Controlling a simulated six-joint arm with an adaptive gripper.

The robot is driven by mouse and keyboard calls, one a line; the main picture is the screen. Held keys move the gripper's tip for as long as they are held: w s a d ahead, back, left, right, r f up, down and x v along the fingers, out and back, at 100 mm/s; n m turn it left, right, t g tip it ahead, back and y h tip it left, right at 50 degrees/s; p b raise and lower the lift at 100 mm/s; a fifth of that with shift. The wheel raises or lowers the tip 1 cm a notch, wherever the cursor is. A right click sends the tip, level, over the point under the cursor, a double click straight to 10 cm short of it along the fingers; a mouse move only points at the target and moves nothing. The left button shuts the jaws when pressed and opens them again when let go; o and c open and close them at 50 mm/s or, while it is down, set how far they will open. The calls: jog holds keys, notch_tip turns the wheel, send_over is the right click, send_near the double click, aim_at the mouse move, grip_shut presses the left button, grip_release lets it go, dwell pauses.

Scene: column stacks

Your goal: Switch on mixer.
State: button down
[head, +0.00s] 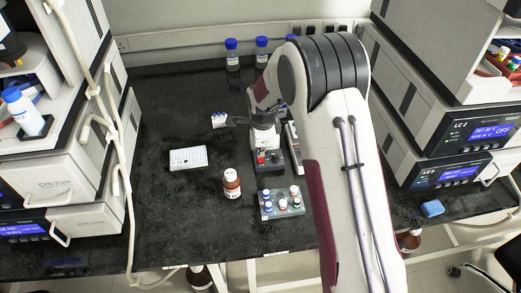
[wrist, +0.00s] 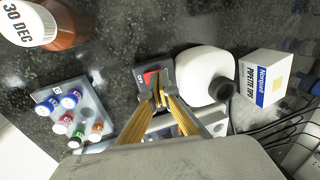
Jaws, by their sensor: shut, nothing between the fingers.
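The mixer is a white rounded body (wrist: 203,72) with a black round cup on top, on a dark base. A red switch (wrist: 150,77) sits on the base's front. In the head view the mixer (head: 265,140) stands mid-bench, partly behind my arm, and the red switch (head: 262,158) shows low on its front. My gripper (wrist: 159,80) is shut and empty. In the wrist view its yellow-padded fingertips are beside the red switch and overlap its edge; I cannot tell whether they touch it. The switch's position is not clear.
A vial rack (head: 282,204) and brown bottle (head: 231,183) stand in front of the mixer. A white well plate (head: 188,159) lies left. A pipette-tip box (wrist: 262,78) is beside the mixer. Instrument stacks flank the bench.

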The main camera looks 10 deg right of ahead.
jog(key=shift+w+f, duration=0.25)
jog(key=shift+f, duration=0.15)
jog(key=shift+s, duration=0.25)
dwell(0.4)
jog(key=shift+s, duration=0.55)
jog(key=shift+r, duration=0.2)
jog(key=v, duration=1.3)
jog(key=shift+r, duration=0.35)
jog(key=shift+s, duration=0.15)
jog(key=shift+w+r, duration=0.3)
jog(key=shift+w, duration=0.25)
jog(key=shift+f, duration=0.15)
